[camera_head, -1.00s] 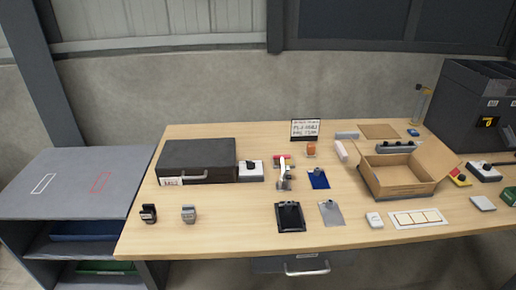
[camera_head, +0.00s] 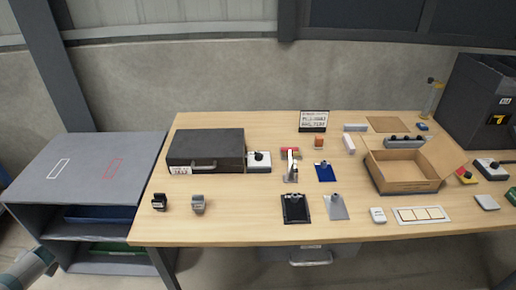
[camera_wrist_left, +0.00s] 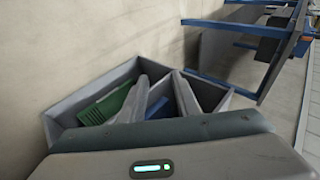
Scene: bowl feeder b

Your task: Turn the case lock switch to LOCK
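The black case (camera_head: 205,147) lies closed on the left part of the table, its handle facing the front edge. A white switch box with a black knob (camera_head: 259,160) stands against the case's right side. The knob's direction and any lettering are too small to read. In the left wrist view, my left gripper (camera_wrist_left: 158,82) shows two grey fingers apart with nothing between them. It is over by the shelf unit's bins, far from the switch. In the head view only a piece of my left arm shows at the lower left corner. My right gripper is in neither view.
Two small dark and grey devices (camera_head: 179,204) stand before the case. A red-and-silver clamp-like item (camera_head: 291,165), clipboards (camera_head: 295,208) and an open cardboard box (camera_head: 403,183) lie to the right. A grey shelf unit (camera_head: 95,165) stands left of the table.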

